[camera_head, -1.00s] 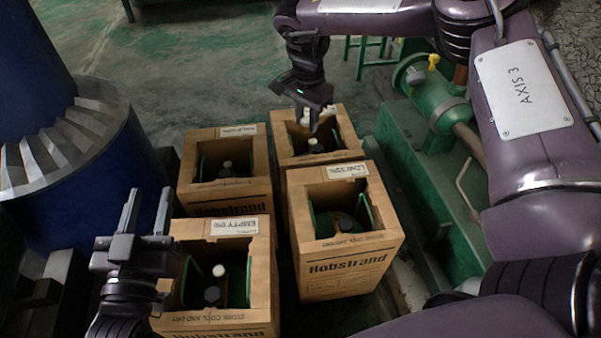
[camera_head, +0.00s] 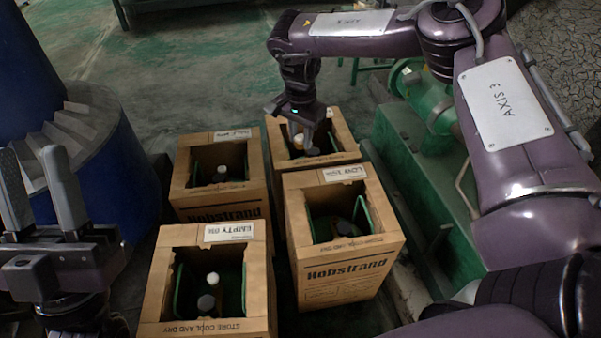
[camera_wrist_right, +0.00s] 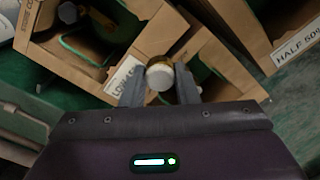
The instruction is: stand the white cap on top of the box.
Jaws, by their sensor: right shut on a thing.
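The white cap (camera_wrist_right: 160,76) shows between the fingers of my right gripper (camera_wrist_right: 161,90) in the right wrist view, with a yellowish-brown band behind it. In the head view my right gripper (camera_head: 302,140) points down at the opening of the back right cardboard box (camera_head: 339,135), shut on the cap (camera_head: 298,139), which is partly hidden by a finger. I cannot tell whether the cap touches anything below it. My left gripper (camera_head: 35,165) is open and empty at the left edge, with its fingers pointing up.
Three more open boxes hold bottles: back left (camera_head: 222,212), front left (camera_head: 166,300) marked empty, and front right (camera_head: 345,280). Green machinery (camera_head: 420,175) stands right, a blue cylinder (camera_head: 95,150) left.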

